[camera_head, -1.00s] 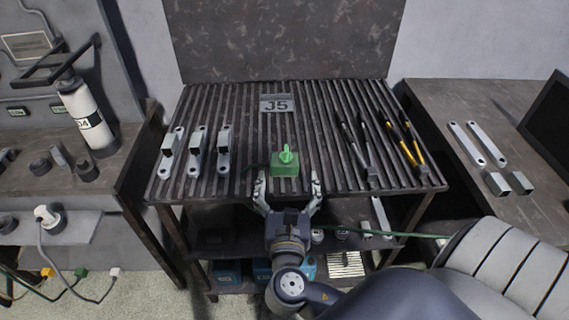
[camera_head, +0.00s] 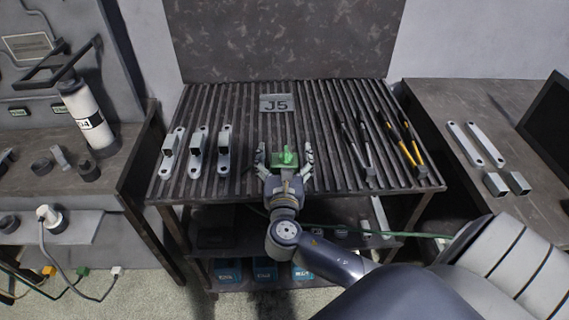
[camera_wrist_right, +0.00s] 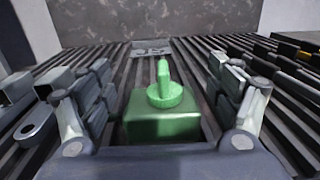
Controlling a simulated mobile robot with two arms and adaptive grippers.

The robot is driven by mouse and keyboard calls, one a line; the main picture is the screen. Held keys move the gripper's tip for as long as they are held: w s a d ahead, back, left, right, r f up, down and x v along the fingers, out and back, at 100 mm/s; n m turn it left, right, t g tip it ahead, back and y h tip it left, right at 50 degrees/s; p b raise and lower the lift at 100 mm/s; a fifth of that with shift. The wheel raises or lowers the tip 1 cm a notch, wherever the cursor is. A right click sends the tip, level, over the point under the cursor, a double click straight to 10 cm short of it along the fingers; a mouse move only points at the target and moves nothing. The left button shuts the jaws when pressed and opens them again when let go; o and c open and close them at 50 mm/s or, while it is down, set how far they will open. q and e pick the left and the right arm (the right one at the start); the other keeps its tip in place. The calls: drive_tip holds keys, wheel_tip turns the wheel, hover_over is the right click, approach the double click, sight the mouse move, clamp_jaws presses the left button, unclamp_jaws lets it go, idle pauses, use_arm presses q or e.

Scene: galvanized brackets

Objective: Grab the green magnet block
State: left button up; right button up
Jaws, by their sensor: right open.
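The green magnet block (camera_head: 284,158) sits on the slatted table (camera_head: 245,112), near the middle of its front part. In the right wrist view the block (camera_wrist_right: 162,117) shows a square body with a round knob and an upright lever on top. My right gripper (camera_head: 285,151) is open, with one finger on each side of the block. In the right wrist view its fingers (camera_wrist_right: 165,95) stand apart from the block, with a gap on both sides. The block's lower front is hidden behind the gripper's palm. My left gripper is not in view.
Several grey brackets (camera_head: 196,152) stand left of the block. Pliers-like tools with black and yellow handles (camera_head: 404,138) lie to the right. A J5 plate (camera_head: 276,103) lies behind the block. The slats between block and plate are clear.

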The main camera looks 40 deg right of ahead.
drive_tip(key=c, duration=1.6)
drive_tip(key=shift+r, duration=0.1)
drive_tip(key=shift+c, duration=0.4)
